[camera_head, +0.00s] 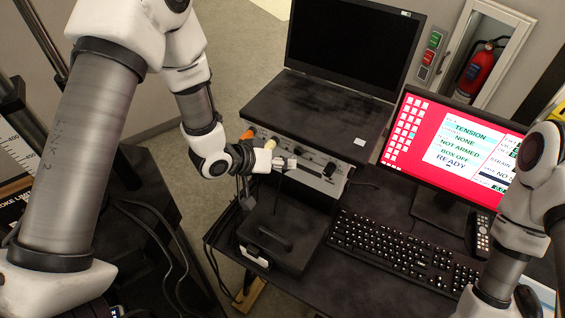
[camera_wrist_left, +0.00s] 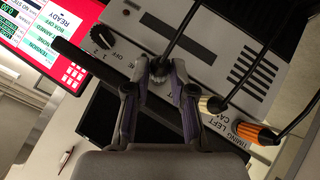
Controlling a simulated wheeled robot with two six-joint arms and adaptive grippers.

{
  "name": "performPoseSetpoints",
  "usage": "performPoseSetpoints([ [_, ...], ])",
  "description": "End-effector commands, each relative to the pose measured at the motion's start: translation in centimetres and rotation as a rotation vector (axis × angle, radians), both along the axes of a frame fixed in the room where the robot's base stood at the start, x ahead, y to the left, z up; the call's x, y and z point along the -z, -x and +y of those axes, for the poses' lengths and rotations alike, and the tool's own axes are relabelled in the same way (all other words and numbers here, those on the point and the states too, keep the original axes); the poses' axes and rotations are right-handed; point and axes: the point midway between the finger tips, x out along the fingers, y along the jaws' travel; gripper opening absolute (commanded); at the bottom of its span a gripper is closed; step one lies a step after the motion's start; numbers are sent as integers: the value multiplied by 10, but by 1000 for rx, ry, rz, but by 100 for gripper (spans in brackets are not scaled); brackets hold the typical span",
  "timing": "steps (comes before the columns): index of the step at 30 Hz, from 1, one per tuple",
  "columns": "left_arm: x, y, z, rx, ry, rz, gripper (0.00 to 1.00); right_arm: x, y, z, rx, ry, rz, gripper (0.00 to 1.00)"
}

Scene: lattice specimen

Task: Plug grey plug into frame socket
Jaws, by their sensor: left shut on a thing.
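My left gripper (camera_head: 284,163) is at the front panel of the instrument box (camera_head: 318,172) under the laptop. In the left wrist view, its fingers (camera_wrist_left: 161,72) are closed around the grey plug (camera_wrist_left: 160,66), mostly hidden between the tips. A black cable (camera_wrist_left: 182,30) runs up from the plug. The tips are close against the panel, and I cannot tell whether the plug is in a socket. The frame socket is not clearly visible; the fingers cover that part of the panel. My right arm shows at the right edge, with its gripper out of view.
An orange plug (camera_wrist_left: 268,135) and a cream plug (camera_wrist_left: 213,104) sit on the panel beside my left gripper, with cables. A black case (camera_head: 285,238) stands in front of the box. A keyboard (camera_head: 400,250), monitor (camera_head: 455,145) and laptop (camera_head: 350,45) occupy the desk.

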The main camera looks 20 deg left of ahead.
Motion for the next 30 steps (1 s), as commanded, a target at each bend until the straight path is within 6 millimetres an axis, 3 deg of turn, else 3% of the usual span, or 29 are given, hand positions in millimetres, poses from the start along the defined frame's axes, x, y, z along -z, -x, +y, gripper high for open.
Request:
performPoseSetpoints([
  [30,0,-14,-3,1,-1,0,0,-5,0,0,0,0,0,78],
])
